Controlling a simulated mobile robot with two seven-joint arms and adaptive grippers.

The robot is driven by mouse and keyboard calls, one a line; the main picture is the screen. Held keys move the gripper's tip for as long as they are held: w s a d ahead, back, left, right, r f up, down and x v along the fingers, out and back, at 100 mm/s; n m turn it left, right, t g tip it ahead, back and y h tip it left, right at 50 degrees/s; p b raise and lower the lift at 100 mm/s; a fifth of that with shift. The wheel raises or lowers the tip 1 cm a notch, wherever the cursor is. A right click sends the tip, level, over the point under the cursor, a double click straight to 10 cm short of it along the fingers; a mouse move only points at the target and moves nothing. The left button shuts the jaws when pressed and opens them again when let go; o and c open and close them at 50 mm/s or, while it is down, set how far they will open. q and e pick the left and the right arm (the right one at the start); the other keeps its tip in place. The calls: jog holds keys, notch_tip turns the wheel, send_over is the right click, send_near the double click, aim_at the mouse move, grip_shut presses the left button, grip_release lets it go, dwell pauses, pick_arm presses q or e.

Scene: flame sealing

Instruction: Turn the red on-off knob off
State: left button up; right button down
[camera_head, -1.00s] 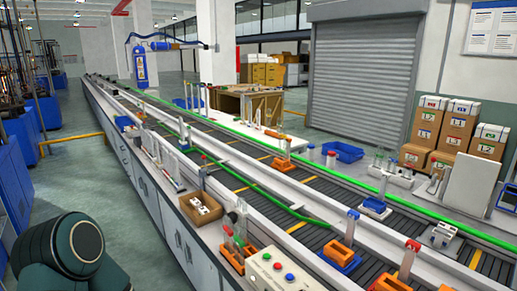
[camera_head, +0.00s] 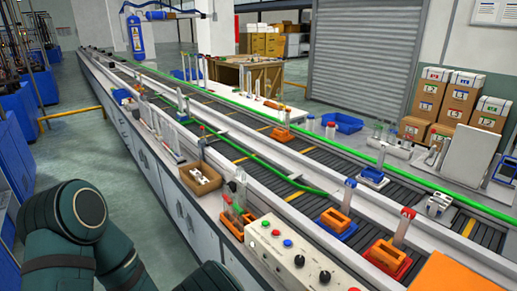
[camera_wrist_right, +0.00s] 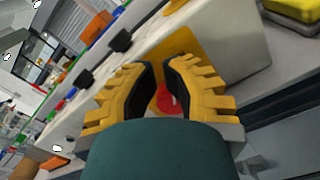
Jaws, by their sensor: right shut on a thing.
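The red knob (camera_wrist_right: 165,98) shows in the right wrist view, against a yellow plate (camera_wrist_right: 184,45) on the end face of the cream control box (camera_wrist_right: 235,45). My right gripper (camera_wrist_right: 158,80) has its black-padded yellow fingers on either side of the knob and is shut on it. The fingers and my wrist hide part of the knob, so I cannot read its on-off position. In the head view, the top of the control box (camera_head: 272,256) shows at the bottom, but the red knob and both grippers are out of view. Dark green links of my arm show at the lower left.
Black dials (camera_head: 299,261) and coloured buttons (camera_head: 288,243) sit on the box top. Beside it are a rack of tubes (camera_head: 236,205) and a cardboard box (camera_head: 201,178). Conveyor lanes carry orange holders (camera_head: 335,220).

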jog(key=shift+w+a+f+y, duration=0.1)
jog(key=shift+a+f+y, duration=0.1)
jog(key=shift+a+y, duration=0.15)
jog(key=v, duration=0.6)
jog(key=shift+r, duration=0.25)
jog(key=shift+w, duration=0.1)
